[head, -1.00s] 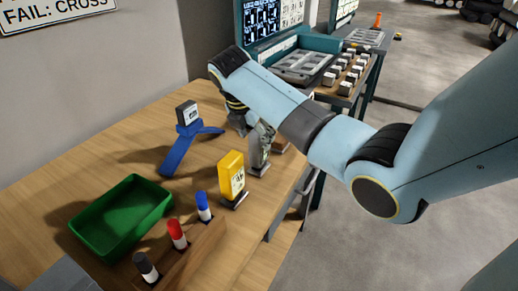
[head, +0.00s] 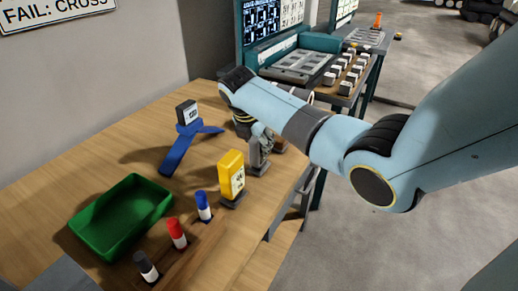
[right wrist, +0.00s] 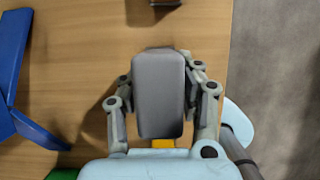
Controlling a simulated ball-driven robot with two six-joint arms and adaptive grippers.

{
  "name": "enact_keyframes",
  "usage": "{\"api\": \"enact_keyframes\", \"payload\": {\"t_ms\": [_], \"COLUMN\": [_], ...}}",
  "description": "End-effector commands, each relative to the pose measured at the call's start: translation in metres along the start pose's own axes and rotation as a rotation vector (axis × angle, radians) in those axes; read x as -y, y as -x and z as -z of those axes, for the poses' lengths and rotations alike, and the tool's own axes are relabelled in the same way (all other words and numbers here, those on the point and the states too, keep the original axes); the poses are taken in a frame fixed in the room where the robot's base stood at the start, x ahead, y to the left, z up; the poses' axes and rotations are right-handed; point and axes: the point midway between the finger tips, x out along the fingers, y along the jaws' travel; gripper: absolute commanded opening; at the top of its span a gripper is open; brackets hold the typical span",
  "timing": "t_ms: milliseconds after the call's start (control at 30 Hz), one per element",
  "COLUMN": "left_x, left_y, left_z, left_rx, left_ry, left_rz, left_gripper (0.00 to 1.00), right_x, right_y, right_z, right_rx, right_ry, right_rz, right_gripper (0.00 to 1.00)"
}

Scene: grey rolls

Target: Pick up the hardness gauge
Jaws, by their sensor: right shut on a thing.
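The hardness gauge appears to be the grey block-shaped instrument (right wrist: 158,92) between my right gripper's fingers in the right wrist view. In the head view the grey gauge (head: 257,161) stands upright near the bench's right edge, partly hidden by the fingers. My right gripper (right wrist: 160,98) is shut on it, with one finger on each side. In the head view my right gripper (head: 262,146) is low over the bench, beneath my wrist. Whether the gauge's base touches the bench is hard to tell. My left gripper is not in view.
A yellow instrument (head: 231,173) stands close to the left of the grey gauge. A blue stand with a dark display (head: 178,148) is farther back. A green tray (head: 122,215) and several markers (head: 177,232) are at front left. A console bench (head: 300,66) stands behind.

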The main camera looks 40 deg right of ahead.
Motion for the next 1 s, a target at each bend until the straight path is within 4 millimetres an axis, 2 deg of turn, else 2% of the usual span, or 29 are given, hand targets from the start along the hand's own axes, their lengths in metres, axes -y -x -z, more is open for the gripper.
{"api": "enact_keyframes", "payload": {"t_ms": [33, 100, 500, 667, 800, 1000], "left_x": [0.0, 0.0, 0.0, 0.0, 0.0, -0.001], "left_y": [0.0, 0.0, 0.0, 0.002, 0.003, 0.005], "left_z": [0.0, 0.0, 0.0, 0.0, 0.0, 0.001], "left_rx": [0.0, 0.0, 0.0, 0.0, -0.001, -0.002], "left_ry": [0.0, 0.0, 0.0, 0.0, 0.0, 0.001], "left_rz": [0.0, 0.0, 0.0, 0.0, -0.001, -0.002], "left_gripper": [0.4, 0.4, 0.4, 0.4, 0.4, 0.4], "right_x": [0.0, 0.0, 0.0, -0.001, 0.0, 0.043], "right_y": [0.0, 0.0, 0.004, 0.018, 0.042, 0.056], "right_z": [0.0, 0.0, -0.002, -0.008, -0.019, -0.049], "right_rx": [0.0, 0.0, 0.001, 0.002, 0.004, 0.008], "right_ry": [0.0, 0.0, 0.0, -0.001, -0.002, 0.0], "right_rz": [0.0, 0.0, -0.001, -0.003, -0.004, 0.001], "right_gripper": [0.09, 0.0, 0.0, 0.0, 0.0, 0.0]}}
